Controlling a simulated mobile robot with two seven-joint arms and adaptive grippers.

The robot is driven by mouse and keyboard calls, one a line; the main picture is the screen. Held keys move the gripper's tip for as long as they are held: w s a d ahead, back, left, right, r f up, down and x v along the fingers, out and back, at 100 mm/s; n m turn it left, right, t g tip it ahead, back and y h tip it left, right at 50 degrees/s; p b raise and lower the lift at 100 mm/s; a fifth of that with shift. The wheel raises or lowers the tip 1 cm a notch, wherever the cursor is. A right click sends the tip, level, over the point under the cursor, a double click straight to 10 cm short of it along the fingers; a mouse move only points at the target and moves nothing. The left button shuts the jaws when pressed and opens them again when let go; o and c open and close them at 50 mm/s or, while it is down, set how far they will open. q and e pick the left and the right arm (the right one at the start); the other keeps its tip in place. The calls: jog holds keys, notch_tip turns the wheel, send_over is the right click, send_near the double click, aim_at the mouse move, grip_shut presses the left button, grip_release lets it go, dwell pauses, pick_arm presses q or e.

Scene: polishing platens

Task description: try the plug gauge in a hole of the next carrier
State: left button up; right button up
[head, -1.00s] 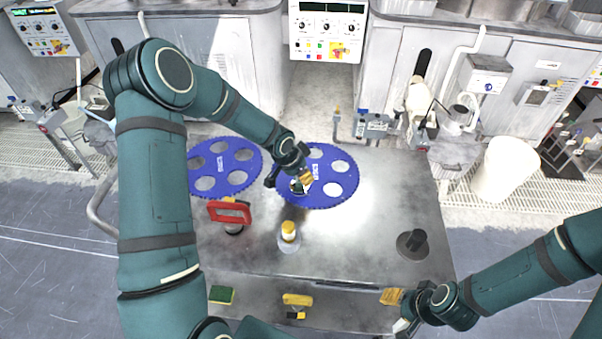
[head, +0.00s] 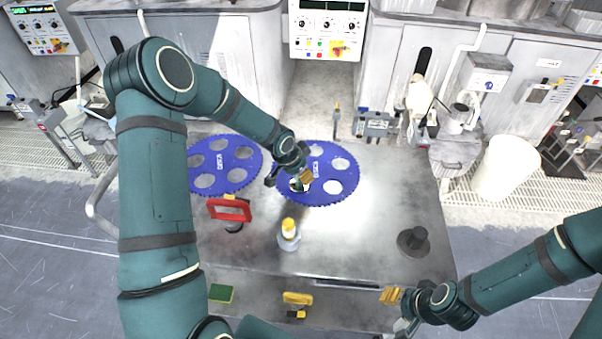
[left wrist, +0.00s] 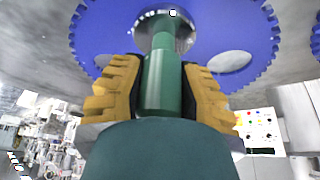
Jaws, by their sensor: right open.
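The near-right blue toothed carrier (head: 340,195) lies flat on the grey table, with several round holes. My left gripper (head: 303,180) is over its left part. In the left wrist view, the left gripper (left wrist: 163,90) is shut on the green plug gauge (left wrist: 165,75), one yellow finger on each side of its handle. The gauge's far end meets a round grey patch at a hole of the carrier (left wrist: 100,35); I cannot tell whether it is inside the hole. My right gripper (head: 392,297) is open and empty at the table's front right edge.
A second blue carrier (head: 222,184) lies to the left. A red-handled tool (head: 230,210), a yellow-topped grey piece (head: 289,237) and a dark round-based knob (head: 414,242) stand on the table (head: 350,245). A green-yellow sponge (head: 221,293) and yellow item (head: 297,298) lie along the front.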

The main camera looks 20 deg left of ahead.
pick_arm(q)
jog(key=o, duration=0.4)
jog(key=v, duration=1.2)
